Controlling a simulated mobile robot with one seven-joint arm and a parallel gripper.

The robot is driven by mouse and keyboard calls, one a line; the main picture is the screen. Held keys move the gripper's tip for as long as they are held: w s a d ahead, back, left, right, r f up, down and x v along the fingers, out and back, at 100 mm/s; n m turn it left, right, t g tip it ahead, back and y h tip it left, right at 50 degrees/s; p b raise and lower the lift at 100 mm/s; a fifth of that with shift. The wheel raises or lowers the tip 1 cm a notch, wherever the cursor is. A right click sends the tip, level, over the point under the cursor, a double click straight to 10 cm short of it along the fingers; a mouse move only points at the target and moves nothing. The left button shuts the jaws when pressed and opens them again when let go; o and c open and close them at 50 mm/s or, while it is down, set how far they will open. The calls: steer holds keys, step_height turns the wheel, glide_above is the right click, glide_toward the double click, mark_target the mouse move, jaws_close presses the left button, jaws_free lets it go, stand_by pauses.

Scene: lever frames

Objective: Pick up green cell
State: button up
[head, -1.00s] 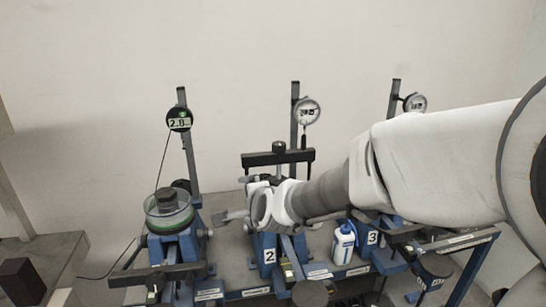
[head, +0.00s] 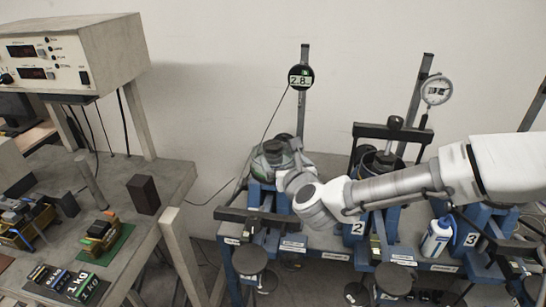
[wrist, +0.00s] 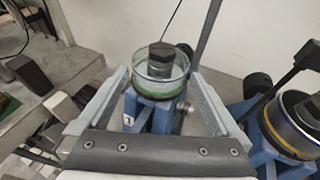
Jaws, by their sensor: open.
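The green cell is a clear round container with a green band and a dark block on top. It sits upright on the blue stand marked 1, and in the wrist view the green cell (wrist: 160,88) shows between my gripper's fingers. In the head view the green cell (head: 262,168) is partly hidden behind my gripper (head: 290,150). In the wrist view my gripper (wrist: 160,76) is open, one finger left and one right of the cell. I see no clear contact.
A second cell with a yellow band (wrist: 292,125) stands on stand 2 at right. The upright post (wrist: 208,35) of stand 1 rises behind the green cell. A white bottle (head: 436,237) stands between stands 2 and 3. A grey bench (head: 165,182) is at left.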

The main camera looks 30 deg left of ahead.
steer(key=p, duration=0.2)
glide_toward(273, 144)
steer(key=x, duration=0.4)
steer(key=shift+a+f, duration=0.3)
steer(key=shift+a, duration=0.05)
steer(key=shift+p+x, duration=0.75)
steer(key=shift+x, duration=1.95)
steer(key=shift+w+d, duration=0.15)
jaws_close()
steer(key=shift+r, duration=0.2)
